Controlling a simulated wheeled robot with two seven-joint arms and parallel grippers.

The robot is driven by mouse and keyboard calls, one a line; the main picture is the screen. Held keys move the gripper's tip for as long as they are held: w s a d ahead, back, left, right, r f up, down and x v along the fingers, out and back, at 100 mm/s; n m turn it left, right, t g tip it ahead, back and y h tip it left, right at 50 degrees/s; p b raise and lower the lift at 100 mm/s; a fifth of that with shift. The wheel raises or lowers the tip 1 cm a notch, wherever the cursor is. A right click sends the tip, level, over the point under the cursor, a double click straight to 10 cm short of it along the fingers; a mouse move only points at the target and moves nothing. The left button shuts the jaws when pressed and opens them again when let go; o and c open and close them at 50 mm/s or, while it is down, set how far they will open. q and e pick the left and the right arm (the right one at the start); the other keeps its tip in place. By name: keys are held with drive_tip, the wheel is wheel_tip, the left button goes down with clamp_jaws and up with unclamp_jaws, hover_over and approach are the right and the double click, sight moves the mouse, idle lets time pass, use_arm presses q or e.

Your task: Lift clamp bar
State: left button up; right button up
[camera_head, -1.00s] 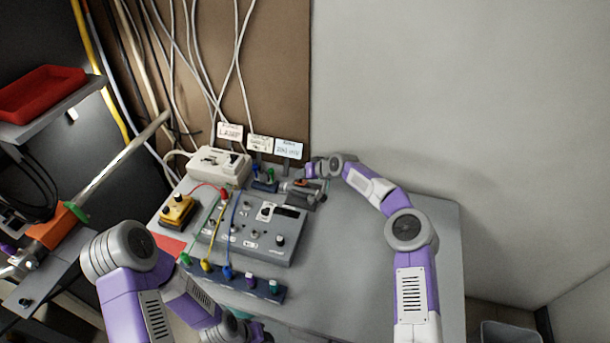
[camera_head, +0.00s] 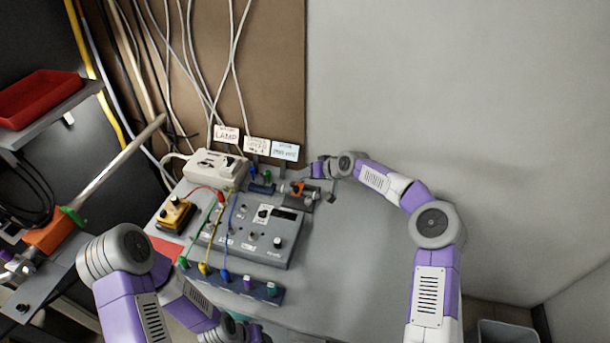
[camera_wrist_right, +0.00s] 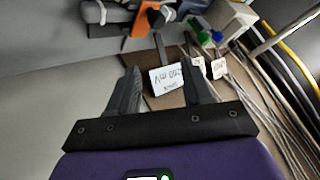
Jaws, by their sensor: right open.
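A small dark grey clamp (camera_head: 308,201) with an orange bar (camera_head: 297,188) sits on the bench to the right of the meter box. In the right wrist view the orange bar (camera_wrist_right: 147,18) stands at a slant beside a grey cylinder. My right gripper (camera_wrist_right: 162,68) is open, with nothing between its fingers. It is apart from the clamp, which lies beyond its fingertips near the picture's top. In the head view the right wrist is just above and right of the clamp, and its fingers are hard to make out. My left arm is at the lower left, its gripper out of sight.
A grey control box (camera_head: 255,232) with cables and a socket strip (camera_head: 240,285) lie to the left. A cream power box (camera_head: 213,168), a yellow box (camera_head: 175,214) and label cards (camera_head: 286,151) stand around it. The bench's right side is free.

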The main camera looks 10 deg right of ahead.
drive_tip(key=shift+v, duration=0.85)
